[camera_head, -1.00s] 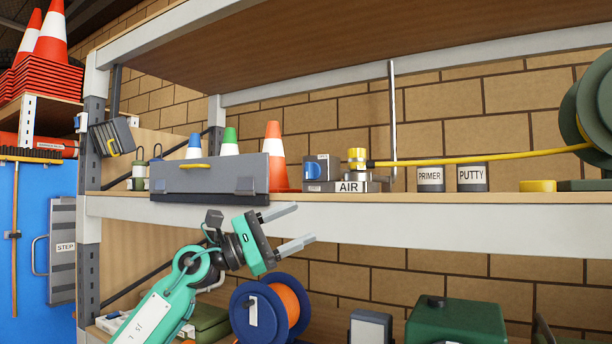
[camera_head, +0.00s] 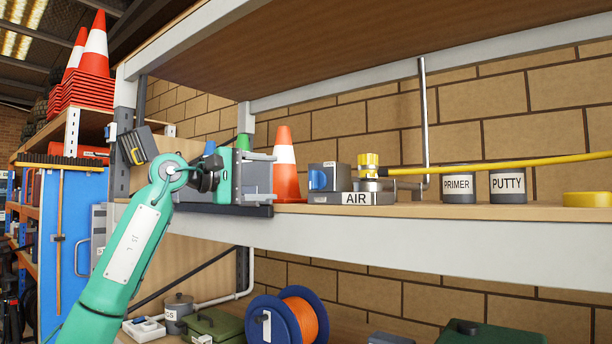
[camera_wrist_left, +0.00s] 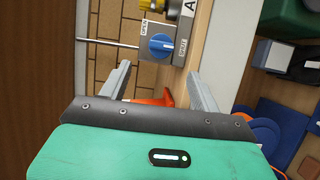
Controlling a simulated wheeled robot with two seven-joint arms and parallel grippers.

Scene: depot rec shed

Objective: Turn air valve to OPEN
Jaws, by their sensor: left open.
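The air valve is a grey box with a round blue knob (camera_head: 318,180) on its front, on the shelf by the AIR label (camera_head: 357,198). In the left wrist view the knob (camera_wrist_left: 160,44) sits ahead, between an OPEN label (camera_wrist_left: 144,27) and a SHUT label (camera_wrist_left: 181,51). Its raised grip appears to run roughly across that picture; which label it marks is hard to tell. My left gripper (camera_head: 272,177) is open and empty, left of the valve and apart from it, its fingers pointing toward it. My right gripper is out of view.
An orange cone (camera_head: 285,165) stands behind the fingers, left of the valve. A grey toolbox (camera_head: 257,180) is partly hidden by my gripper. A yellow hose (camera_head: 500,163) runs right from the brass fitting (camera_head: 368,165). PRIMER (camera_head: 458,185) and PUTTY (camera_head: 507,185) cans stand further right.

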